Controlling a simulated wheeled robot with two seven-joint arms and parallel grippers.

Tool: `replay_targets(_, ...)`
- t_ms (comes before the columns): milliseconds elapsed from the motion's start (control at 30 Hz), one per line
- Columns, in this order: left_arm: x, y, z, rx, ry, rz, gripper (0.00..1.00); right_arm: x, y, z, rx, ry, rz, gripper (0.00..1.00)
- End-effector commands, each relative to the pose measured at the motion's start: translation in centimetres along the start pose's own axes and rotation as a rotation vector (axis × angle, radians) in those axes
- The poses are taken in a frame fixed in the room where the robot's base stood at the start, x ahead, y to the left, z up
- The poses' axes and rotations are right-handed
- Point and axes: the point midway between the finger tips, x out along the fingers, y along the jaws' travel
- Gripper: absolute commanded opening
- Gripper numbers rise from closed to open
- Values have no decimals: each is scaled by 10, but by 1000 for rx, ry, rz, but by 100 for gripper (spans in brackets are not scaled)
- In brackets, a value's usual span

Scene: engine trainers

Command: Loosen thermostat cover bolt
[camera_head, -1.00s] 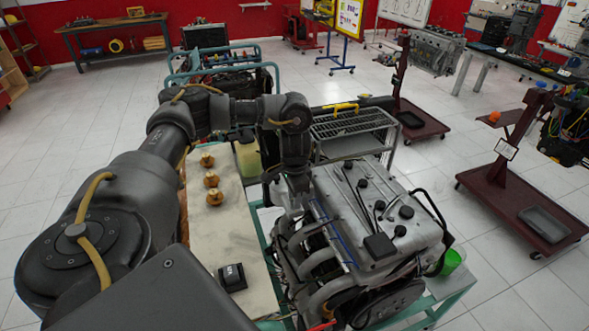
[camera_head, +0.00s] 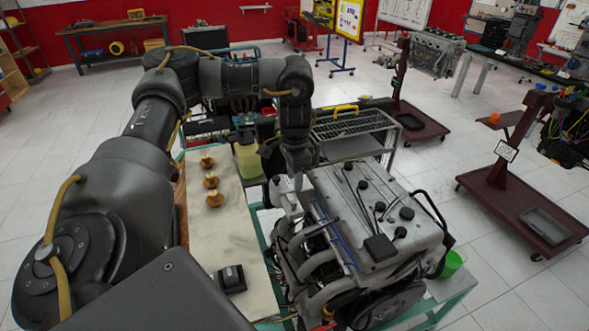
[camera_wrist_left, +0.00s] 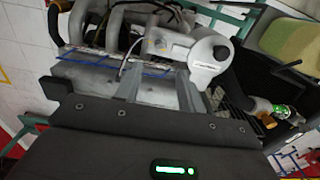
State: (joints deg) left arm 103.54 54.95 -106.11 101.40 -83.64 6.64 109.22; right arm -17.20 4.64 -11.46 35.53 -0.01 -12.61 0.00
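The engine (camera_head: 375,225) stands on a teal stand in the middle of the head view. A pale grey housing (camera_head: 285,192), which looks like the thermostat cover, sits at its back left corner. It also shows in the left wrist view (camera_wrist_left: 205,58), with a dark round spot on it; I cannot tell whether that is the bolt. My left gripper (camera_wrist_left: 158,78) points at the engine, its two fingers apart and nothing seen between them. In the head view its fingertips are hard to make out beside the housing. My right gripper is out of view.
A pale bench top (camera_head: 230,245) left of the engine holds several brass-coloured parts (camera_head: 211,182) and a black box (camera_head: 232,279). A wire-shelf cart (camera_head: 350,122) stands behind the engine. A green cup (camera_head: 452,262) is at its right. Open floor lies further right.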

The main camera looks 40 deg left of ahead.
Motion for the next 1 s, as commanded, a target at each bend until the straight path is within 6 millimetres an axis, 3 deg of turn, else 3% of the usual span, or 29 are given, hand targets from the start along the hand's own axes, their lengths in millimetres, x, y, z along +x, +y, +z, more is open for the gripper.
replay_targets(100, -14, 0, -1, 1, 2, -1, 39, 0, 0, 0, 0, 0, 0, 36)
replay_targets(300, -23, 0, 0, 0, 0, 0, 39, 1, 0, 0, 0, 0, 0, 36)
replay_targets(1000, -24, 1, -1, 2, 0, 0, 39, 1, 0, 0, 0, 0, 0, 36)
